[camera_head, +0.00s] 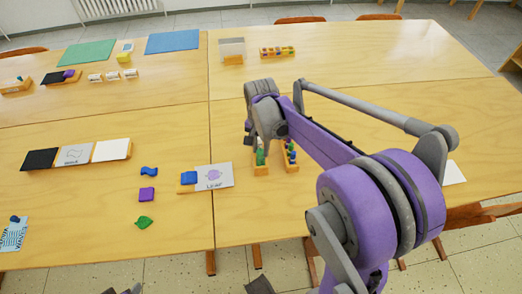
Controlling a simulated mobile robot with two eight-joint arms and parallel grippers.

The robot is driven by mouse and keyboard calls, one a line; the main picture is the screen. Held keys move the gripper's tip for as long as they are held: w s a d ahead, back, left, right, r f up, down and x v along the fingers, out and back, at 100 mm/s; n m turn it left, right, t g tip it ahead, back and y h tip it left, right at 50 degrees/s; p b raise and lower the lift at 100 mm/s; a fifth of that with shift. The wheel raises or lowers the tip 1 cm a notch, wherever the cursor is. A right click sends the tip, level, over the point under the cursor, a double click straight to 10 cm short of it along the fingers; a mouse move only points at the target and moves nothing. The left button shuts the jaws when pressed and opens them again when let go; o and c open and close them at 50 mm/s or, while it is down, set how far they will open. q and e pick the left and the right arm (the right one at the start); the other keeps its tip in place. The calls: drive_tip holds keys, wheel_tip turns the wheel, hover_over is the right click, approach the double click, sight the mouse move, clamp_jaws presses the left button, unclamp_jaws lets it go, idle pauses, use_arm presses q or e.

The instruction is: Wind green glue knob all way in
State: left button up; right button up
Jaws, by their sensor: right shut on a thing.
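My right gripper (249,138) points down at the left wooden holder (261,171) near the middle of the table. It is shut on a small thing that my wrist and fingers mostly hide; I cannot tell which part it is. A green glue piece (260,157) stands in this holder, just below and right of the fingers. A second wooden holder (291,169) beside it on the right bears small green and blue pieces (291,154). The green knob cannot be made out clearly.
A leaf card (214,177) with a blue block (189,178) lies to the left. A blue piece (149,171), purple block (147,195) and green leaf (144,222) lie farther left. A wooden tray (277,53) stands at the back. Table between is clear.

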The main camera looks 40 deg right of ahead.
idle(0.3)
drive_tip(key=n, duration=0.2)
drive_tip(key=shift+n, duration=0.3)
drive_tip(key=o, duration=0.4)
drive_tip(key=shift+n, duration=0.4)
drive_tip(key=o, duration=1)
drive_tip(key=shift+o, duration=0.2)
drive_tip(key=shift+r, duration=0.15)
drive_tip(key=shift+r+p, duration=2.05)
drive_tip(key=shift+r, duration=0.85)
drive_tip(key=shift+a, duration=0.1)
